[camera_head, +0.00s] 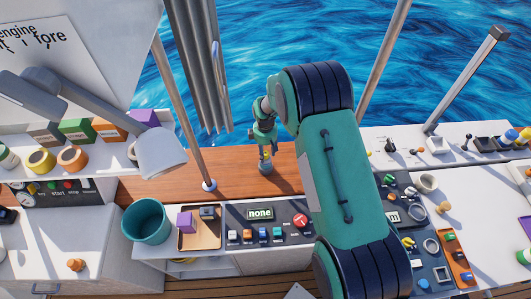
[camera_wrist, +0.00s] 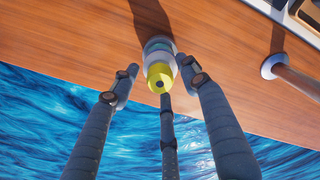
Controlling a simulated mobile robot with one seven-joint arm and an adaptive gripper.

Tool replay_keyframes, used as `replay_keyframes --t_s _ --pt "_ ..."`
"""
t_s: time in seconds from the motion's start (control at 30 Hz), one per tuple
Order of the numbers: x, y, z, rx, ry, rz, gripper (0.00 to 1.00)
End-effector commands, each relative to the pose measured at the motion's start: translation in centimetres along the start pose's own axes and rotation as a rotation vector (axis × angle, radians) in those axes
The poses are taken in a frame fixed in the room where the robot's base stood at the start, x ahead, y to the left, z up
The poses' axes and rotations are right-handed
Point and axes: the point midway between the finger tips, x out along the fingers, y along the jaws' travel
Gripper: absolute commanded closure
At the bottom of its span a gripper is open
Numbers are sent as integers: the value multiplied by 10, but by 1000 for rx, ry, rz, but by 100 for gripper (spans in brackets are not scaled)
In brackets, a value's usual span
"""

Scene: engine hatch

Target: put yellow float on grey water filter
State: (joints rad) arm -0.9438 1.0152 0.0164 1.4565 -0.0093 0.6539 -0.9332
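In the wrist view a yellow piece with a dark hole, which looks like the yellow float (camera_wrist: 160,77), is at the near end of a pale grey round body (camera_wrist: 158,47), which may be the grey water filter. They are in line and seem to touch. The grey body stands on the wooden ledge. My gripper (camera_wrist: 158,76) has its fingers spread around the yellow piece, with small gaps at left and right. The lower finger ends close to it; contact is unclear. In the head view my gripper (camera_head: 265,152) is over the ledge, and the pieces are small and partly hidden.
The wooden ledge (camera_head: 235,180) borders the water. A metal post (camera_head: 187,130) stands to the left. A control panel (camera_head: 262,226), a tray with a purple block (camera_head: 186,222) and a teal bucket (camera_head: 146,221) are in front. The ledge around the grey body is mostly bare.

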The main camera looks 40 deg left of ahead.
Motion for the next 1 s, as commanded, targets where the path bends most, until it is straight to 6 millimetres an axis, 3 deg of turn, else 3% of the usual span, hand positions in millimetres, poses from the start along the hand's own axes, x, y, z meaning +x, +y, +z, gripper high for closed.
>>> replay_keyframes --t_s 0.57,1.0 --pt "-13 0 0 0 0 0 54" --pt "-73 1 -1 0 1 2 54"
